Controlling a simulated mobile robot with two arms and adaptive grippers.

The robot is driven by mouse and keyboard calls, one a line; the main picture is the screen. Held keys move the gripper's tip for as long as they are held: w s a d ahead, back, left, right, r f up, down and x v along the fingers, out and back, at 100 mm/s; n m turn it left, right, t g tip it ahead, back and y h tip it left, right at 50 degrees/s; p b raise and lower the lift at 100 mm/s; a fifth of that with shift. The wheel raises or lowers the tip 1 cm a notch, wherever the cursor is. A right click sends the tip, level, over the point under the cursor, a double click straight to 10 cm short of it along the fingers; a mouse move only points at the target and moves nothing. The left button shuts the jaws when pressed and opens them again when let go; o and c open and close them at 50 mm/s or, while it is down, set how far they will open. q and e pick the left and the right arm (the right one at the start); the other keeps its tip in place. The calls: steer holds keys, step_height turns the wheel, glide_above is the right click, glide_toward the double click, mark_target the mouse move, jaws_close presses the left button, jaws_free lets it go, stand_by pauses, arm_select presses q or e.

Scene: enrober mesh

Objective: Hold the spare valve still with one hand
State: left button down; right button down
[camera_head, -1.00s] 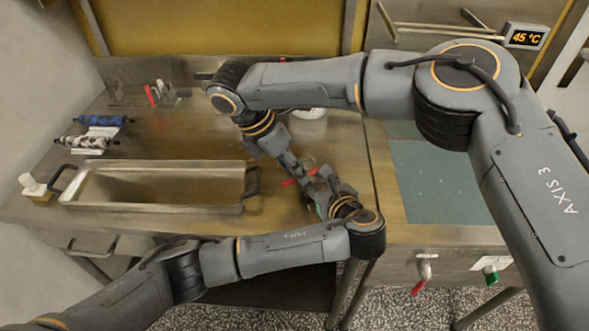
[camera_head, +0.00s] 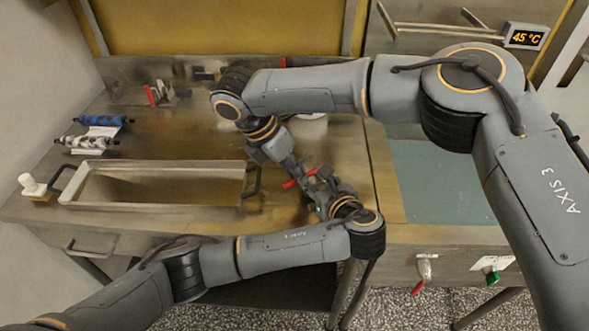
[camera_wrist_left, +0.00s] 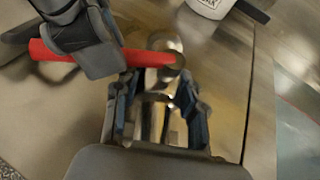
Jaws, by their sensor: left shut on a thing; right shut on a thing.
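The spare valve has a metal body (camera_wrist_left: 160,100) and a red lever handle (camera_head: 300,178); the handle also shows in the left wrist view (camera_wrist_left: 145,57). My left gripper (camera_head: 320,193) is shut around the metal body, with one finger on each side of it in the left wrist view (camera_wrist_left: 160,115). My right gripper (camera_head: 293,170) comes down from the upper left and is shut on the red handle, as the left wrist view shows (camera_wrist_left: 95,48). The grippers partly hide the valve in the head view.
A long metal tray (camera_head: 150,204) with side handles stands left of the grippers on the steel table (camera_head: 200,150).

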steer(key=shift+s+d+n+t+y, duration=0.2)
steer(key=shift+s+d+n+t, duration=0.2)
steer(key=shift+n, duration=0.6)
steer(key=shift+s+d+n+t+y, duration=0.2)
steer(key=shift+s+d+n+t, duration=0.2)
steer(key=shift+n, duration=0.6)
steer(key=c, duration=1.4)
jaws_free()
steer(key=v, duration=1.2)
